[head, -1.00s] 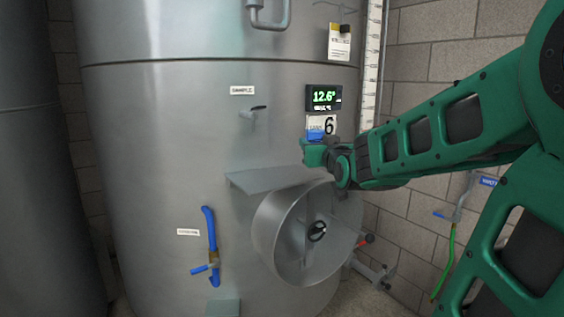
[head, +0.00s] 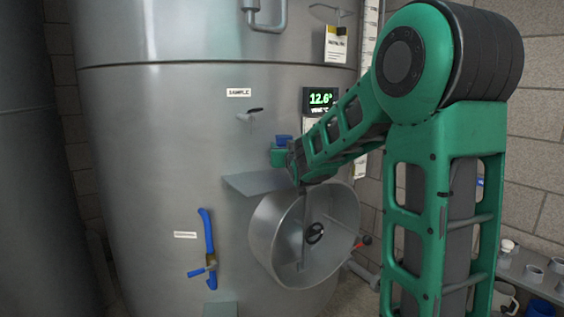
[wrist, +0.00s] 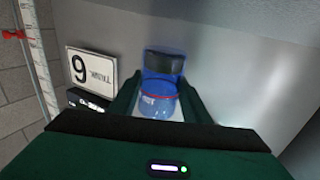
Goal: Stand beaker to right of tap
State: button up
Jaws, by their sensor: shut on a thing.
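The sample tap (head: 250,114) sticks out of the steel tank under a "SAMPLE" label. A small shelf (head: 250,183) juts from the tank below it. My gripper (head: 281,156) is shut on the blue beaker (head: 283,139), to the right of the tap and above the right part of the shelf. In the wrist view the see-through blue beaker (wrist: 158,104), with a red line around it, sits between the two fingers. The beaker's lower part is mostly hidden by the gripper in the head view.
A round open manway door (head: 275,235) sits below the shelf. A lit display (head: 320,101) is right of the gripper. A blue-handled valve (head: 208,245) is at lower left. The shelf top looks bare.

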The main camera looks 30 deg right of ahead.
notch_tip(320, 180, down, 3)
jog(key=shift+f, duration=0.2)
jog(key=shift+w+f, duration=0.15)
jog(key=shift+f, duration=0.05)
jog(key=o, duration=1.3)
jog(key=v, duration=1.2)
